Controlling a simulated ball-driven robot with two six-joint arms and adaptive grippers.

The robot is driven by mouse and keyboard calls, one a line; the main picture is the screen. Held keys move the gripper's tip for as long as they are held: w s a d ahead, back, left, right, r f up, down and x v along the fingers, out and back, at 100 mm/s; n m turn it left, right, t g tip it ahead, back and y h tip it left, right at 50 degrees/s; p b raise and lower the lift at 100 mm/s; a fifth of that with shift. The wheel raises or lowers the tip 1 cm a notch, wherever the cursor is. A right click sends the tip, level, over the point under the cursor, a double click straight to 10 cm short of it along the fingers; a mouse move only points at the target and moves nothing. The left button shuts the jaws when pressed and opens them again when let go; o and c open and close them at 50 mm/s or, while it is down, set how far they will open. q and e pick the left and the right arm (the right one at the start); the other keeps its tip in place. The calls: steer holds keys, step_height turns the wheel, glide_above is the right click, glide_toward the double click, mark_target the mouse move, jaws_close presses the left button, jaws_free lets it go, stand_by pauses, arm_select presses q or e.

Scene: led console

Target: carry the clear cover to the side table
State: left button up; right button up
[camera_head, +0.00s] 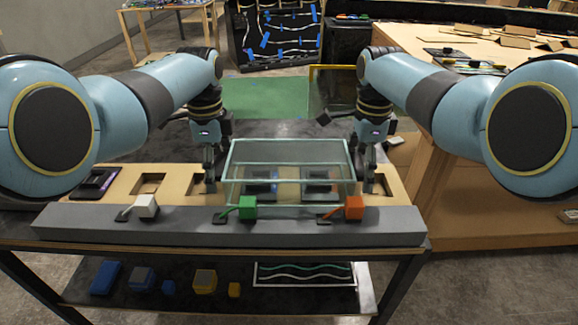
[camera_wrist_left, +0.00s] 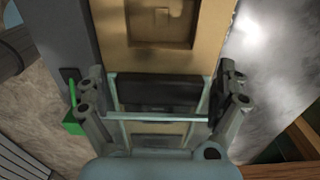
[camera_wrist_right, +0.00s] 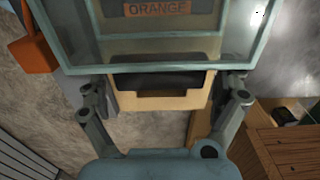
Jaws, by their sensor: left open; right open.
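The clear cover (camera_head: 290,174) is a glassy box with pale green edges. It stands over the middle and right slots of the tan console board (camera_head: 122,184). Its edges show in the left wrist view (camera_wrist_left: 158,116), and its pane and the ORANGE label beneath show in the right wrist view (camera_wrist_right: 150,66). My left gripper (camera_head: 210,178) is open at the cover's left end, fingers apart. My right gripper (camera_head: 369,180) is open at its right end. I cannot tell whether either touches the cover. A wooden table (camera_head: 455,165) stands at the right; a smaller table (camera_head: 165,5) is far back left.
A grey front strip (camera_head: 80,225) carries white (camera_head: 145,206), green (camera_head: 247,207) and orange (camera_head: 354,208) blocks before the cover. Several small parts and panels lie on the right table. Blue and yellow blocks lie on the lower shelf (camera_head: 185,275). A green mat (camera_head: 262,100) lies behind.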

arm_select(q)
steer(key=c, duration=1.5)
arm_select(e)
steer(key=c, duration=1.5)
arm_select(q)
steer(key=shift+r, duration=0.1)
arm_select(e)
steer(key=shift+r, duration=0.15)
